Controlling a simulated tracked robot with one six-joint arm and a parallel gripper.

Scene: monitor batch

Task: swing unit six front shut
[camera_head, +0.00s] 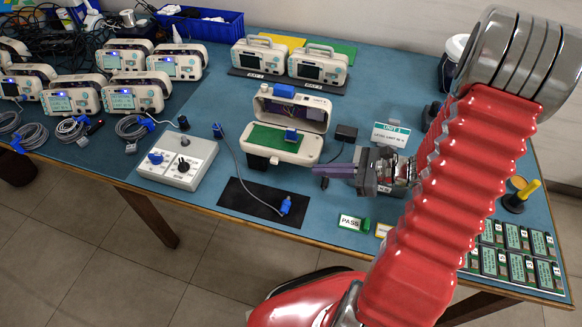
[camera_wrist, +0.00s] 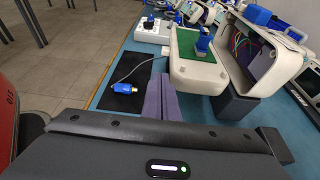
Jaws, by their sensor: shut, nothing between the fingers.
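Unit six (camera_head: 282,125), a cream monitor, stands open at the middle of the table. Its front (camera_head: 275,144) is swung down, showing a green board with a blue part on it. In the wrist view the front (camera_wrist: 200,65) hangs open beside the body, with coloured wires inside the housing (camera_wrist: 255,50). My gripper (camera_head: 325,170) is shut and empty, its purple fingers (camera_wrist: 160,100) just to the right of the front's edge in the head view. I cannot tell whether the fingertips touch the front.
A grey test box (camera_head: 177,161) and a black mat (camera_head: 240,205) with a blue plug (camera_head: 285,205) lie left and in front. A PASS tag (camera_head: 352,222), a unit sign (camera_head: 390,136) and several small display boards (camera_head: 515,255) are to the right. Several monitors stand at the back left.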

